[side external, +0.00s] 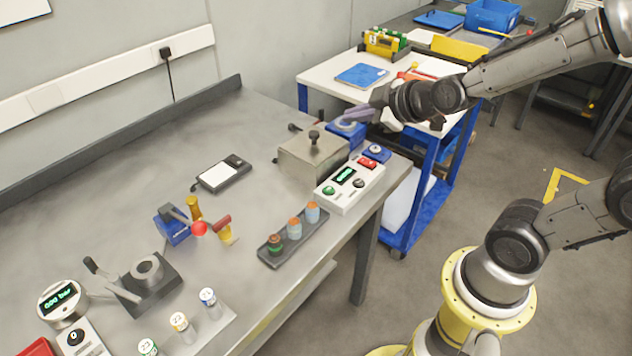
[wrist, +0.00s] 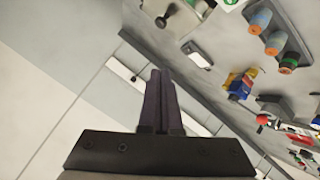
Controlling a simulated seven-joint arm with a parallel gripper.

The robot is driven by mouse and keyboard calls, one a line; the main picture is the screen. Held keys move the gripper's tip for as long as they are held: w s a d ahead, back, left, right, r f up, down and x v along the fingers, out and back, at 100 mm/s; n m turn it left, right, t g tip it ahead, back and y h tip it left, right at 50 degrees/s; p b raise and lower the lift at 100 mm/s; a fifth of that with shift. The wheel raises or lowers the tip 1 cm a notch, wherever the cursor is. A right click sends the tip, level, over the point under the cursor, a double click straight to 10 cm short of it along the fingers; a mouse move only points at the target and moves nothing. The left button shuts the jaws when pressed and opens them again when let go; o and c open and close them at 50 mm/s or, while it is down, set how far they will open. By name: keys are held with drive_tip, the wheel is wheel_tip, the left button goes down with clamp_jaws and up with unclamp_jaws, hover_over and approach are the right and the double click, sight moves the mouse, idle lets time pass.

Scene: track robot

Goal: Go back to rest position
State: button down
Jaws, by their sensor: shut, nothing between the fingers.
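My gripper (side external: 358,115) is at the end of my arm, raised over the far right end of the grey workbench (side external: 130,170) in the side view. It appears above and close to a metal box with a black knob (side external: 312,155); I cannot tell the exact height. In the wrist view the two dark fingers (wrist: 160,100) are together, with nothing between them. The wrist camera is tilted and looks across the bench toward the wall.
A white control box (side external: 350,187) with a green display stands at the bench's right edge. A blue-framed cart (side external: 388,225) stands behind. Several small devices stand on the left of the bench.

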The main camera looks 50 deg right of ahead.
drive_tip(key=s+a+r+y, duration=0.1)
drive_tip(key=s+a+r, duration=0.3)
drive_tip(key=s+r, duration=0.1)
drive_tip(key=s+f+m+g, duration=0.3)
drive_tip(key=s+m+g, duration=0.2)
drive_tip(key=s, duration=0.8)
drive_tip(key=shift+s+a+m+g+y, duration=0.3)
drive_tip(key=shift+s+m, duration=0.05)
drive_tip(key=shift+m, duration=0.25)
